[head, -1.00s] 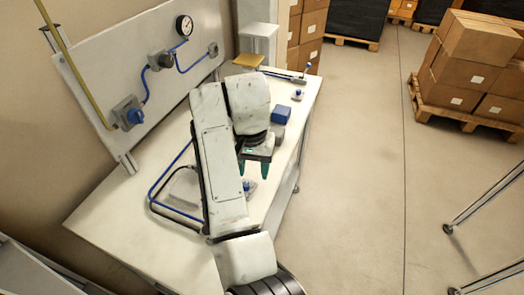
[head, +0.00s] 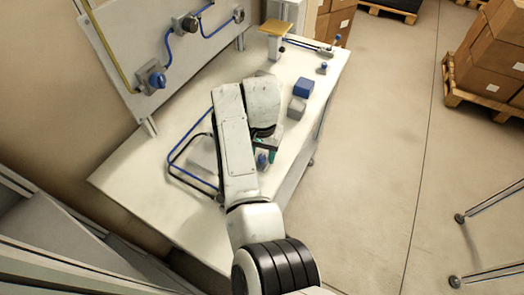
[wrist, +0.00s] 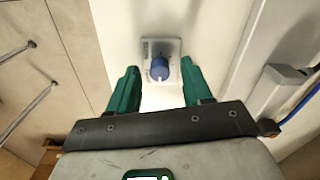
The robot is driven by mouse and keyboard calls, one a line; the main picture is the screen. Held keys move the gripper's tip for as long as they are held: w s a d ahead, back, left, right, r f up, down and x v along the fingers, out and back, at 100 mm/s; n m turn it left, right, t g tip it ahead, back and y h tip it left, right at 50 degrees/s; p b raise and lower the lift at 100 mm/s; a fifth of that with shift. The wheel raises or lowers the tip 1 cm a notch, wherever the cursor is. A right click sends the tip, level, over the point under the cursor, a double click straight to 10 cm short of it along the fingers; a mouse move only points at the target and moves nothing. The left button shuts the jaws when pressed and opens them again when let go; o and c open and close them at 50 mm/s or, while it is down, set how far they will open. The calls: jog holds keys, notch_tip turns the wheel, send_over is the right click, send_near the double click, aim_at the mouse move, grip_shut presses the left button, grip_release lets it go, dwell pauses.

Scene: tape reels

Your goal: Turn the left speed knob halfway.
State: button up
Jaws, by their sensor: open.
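A small blue knob (wrist: 159,68) on a pale square plate (wrist: 170,47) lies ahead of my gripper in the wrist view, between the lines of the two green fingers. In the head view this knob (head: 262,160) sits near the table's right edge, partly hidden by my gripper (head: 266,155). My gripper is open and empty, with its fingers pointing down toward the knob and apart from it in the wrist view (wrist: 158,80). A second small blue knob (head: 322,68) stands at the table's far end. I cannot read which one is marked as left.
The white table (head: 130,180) also carries a blue-and-grey block (head: 302,88), a yellow-topped stand (head: 274,28) and bent blue and black tubes (head: 175,160). Open floor (head: 380,160) lies to the right.

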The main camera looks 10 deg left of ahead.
jog(key=shift+f, duration=0.15)
jog(key=shift+c, duration=0.2)
grip_shut()
